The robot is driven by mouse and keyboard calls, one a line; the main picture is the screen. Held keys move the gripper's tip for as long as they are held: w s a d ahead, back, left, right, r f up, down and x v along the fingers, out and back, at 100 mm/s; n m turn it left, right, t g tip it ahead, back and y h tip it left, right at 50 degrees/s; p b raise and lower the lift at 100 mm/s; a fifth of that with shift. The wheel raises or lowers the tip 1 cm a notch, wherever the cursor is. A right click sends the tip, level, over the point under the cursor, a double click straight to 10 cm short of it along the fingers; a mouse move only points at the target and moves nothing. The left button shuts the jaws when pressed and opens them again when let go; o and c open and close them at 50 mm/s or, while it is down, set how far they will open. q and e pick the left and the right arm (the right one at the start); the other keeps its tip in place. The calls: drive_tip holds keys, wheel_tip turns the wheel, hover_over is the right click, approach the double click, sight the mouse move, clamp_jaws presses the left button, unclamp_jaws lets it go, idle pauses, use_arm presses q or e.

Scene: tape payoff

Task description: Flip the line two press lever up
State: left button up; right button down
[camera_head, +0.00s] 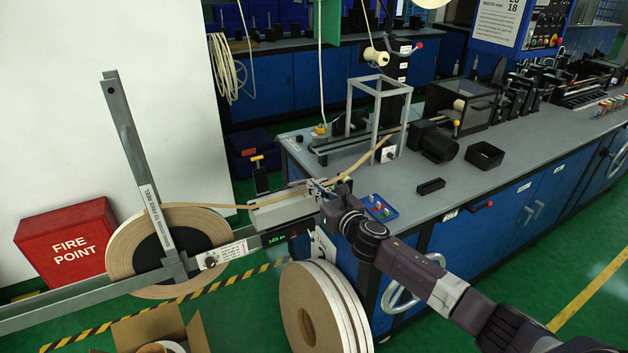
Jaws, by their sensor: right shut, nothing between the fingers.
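My right arm comes in from the lower right, and its gripper (322,190) is at the front left corner of the grey bench, by a pale guide block (278,212) that the tape runs over. The gripper is shut, with nothing seen held. A small yellow-topped handle (257,159) stands on a dark post left of the bench, and a yellow knob (320,130) sits on the bench. I cannot tell which part is the line two press lever; it may be hidden by my gripper. My left gripper is not in view.
A large tape reel (128,245) hangs on a grey frame at left, with its tape running to the bench (440,183). Several spare reels (315,300) stand below my arm. A blue tray (378,207) and a black box (485,155) sit on the bench.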

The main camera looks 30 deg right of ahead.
drive_tip(key=w+r+p, duration=0.2)
drive_tip(key=w+r, duration=0.1)
drive_tip(key=w+r+p, duration=0.3)
drive_tip(key=shift+r, duration=0.4)
drive_tip(key=shift+w+a, duration=0.1)
drive_tip(key=shift+w, duration=0.75)
idle(0.6)
